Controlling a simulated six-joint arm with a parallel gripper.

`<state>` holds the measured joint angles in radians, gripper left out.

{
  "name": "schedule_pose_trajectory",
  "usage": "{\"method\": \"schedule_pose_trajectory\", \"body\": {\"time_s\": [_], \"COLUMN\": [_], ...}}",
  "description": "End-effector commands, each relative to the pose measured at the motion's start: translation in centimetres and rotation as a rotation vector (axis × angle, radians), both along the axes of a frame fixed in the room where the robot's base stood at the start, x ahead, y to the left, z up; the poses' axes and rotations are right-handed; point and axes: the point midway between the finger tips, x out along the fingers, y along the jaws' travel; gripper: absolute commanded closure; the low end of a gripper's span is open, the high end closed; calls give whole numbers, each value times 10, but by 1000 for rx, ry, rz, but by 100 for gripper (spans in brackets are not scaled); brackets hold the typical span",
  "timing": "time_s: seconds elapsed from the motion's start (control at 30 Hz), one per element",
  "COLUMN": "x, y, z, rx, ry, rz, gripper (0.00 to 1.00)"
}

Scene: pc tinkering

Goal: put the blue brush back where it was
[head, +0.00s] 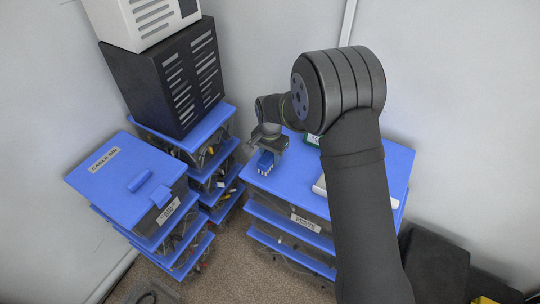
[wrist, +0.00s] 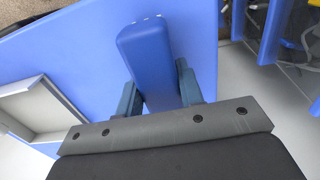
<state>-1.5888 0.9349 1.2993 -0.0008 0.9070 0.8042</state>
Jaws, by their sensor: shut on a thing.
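The blue brush (wrist: 148,50) is held between the two fingers of my gripper (wrist: 158,88) in the wrist view. In the head view my gripper (head: 267,150) points down over the left part of the right-hand bin stack's blue top (head: 298,179). The blue brush (head: 265,163) shows small below the fingers there. I cannot tell whether the brush touches the lid. The gripper is shut on the brush.
A light open tray (wrist: 38,105) lies on the same top, partly behind my arm in the head view. The left stack has a blue lid (head: 115,175) with raised pieces. A black case (head: 170,80) stands behind.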

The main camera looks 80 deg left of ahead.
Motion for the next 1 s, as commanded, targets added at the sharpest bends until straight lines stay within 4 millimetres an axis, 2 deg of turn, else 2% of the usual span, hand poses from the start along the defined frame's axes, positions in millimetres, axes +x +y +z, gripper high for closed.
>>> {"method": "schedule_pose_trajectory", "body": {"time_s": [0.67, 0.7, 0.73, 1.0], "x": [0, 0, 0, 0], "y": [0, 0, 0, 0], "z": [-9, -9, -9, -9], "rx": [0, 0, 0, 0], "ry": [0, 0, 0, 0], "rz": [0, 0, 0, 0], "gripper": [91, 64, 59, 59]}}
